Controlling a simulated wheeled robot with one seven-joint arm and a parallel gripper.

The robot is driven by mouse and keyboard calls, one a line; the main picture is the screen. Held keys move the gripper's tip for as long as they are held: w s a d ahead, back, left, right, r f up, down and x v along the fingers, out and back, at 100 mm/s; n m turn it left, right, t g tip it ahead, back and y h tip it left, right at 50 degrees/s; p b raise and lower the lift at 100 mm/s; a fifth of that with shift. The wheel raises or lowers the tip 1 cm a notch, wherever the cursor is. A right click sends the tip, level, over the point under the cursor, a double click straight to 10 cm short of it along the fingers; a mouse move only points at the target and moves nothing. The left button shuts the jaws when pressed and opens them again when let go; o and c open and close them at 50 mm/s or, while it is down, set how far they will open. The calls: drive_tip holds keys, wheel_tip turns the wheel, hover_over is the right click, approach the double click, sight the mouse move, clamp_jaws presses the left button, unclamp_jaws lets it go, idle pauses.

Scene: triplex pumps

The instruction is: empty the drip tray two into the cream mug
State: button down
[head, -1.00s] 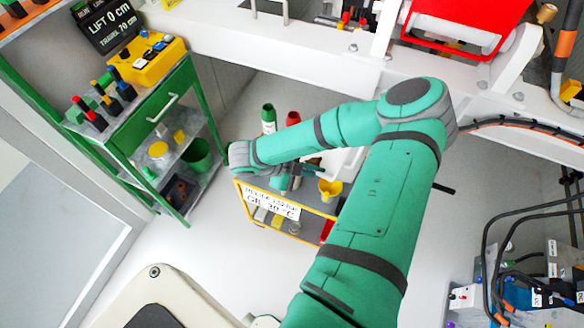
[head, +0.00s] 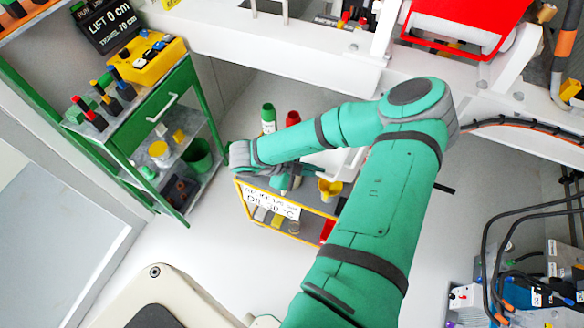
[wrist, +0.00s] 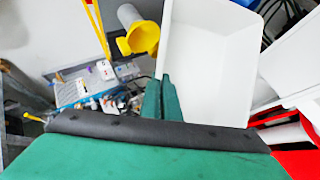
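A white, open, shallow tray (wrist: 215,55), which I take to be drip tray two, fills the upper middle of the wrist view. No liquid shows in the part I can see. My gripper (wrist: 160,82) has its two teal fingers close together at the tray's left wall, and they look shut on that wall. In the head view the white tray (head: 342,162) shows partly behind my arm, above the yellow-framed cart; my fingers are hard to make out there. I cannot pick out a cream mug in either view.
A yellow funnel (wrist: 138,38) stands just left of the tray. The cart (head: 283,227) carries a green-capped bottle (head: 268,117) and a red-topped one (head: 292,118). A green shelf unit (head: 150,125) stands left. White beams and a red-framed unit (head: 465,25) lie beyond.

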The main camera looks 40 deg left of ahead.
drive_tip(key=shift+d, duration=0.1)
drive_tip(key=shift+w+d+r+y, duration=0.15)
drive_tip(key=shift+w+d+y, duration=0.05)
drive_tip(key=shift+d+y, duration=0.1)
drive_tip(key=shift+d, duration=0.15)
drive_tip(key=w+d+f+m+g+y+b, duration=0.2)
drive_tip(key=w+d+f+g+y, duration=0.1)
drive_tip(key=d+y, duration=0.6)
drive_tip(key=shift+w+d+f+g, duration=0.2)
drive_tip(key=shift+w+d+g, duration=0.35)
drive_tip(key=shift+w+g, duration=0.3)
drive_tip(key=shift+a, duration=0.1)
idle(0.4)
drive_tip(key=shift+d+m, duration=0.25)
drive_tip(key=shift+m, duration=0.05)
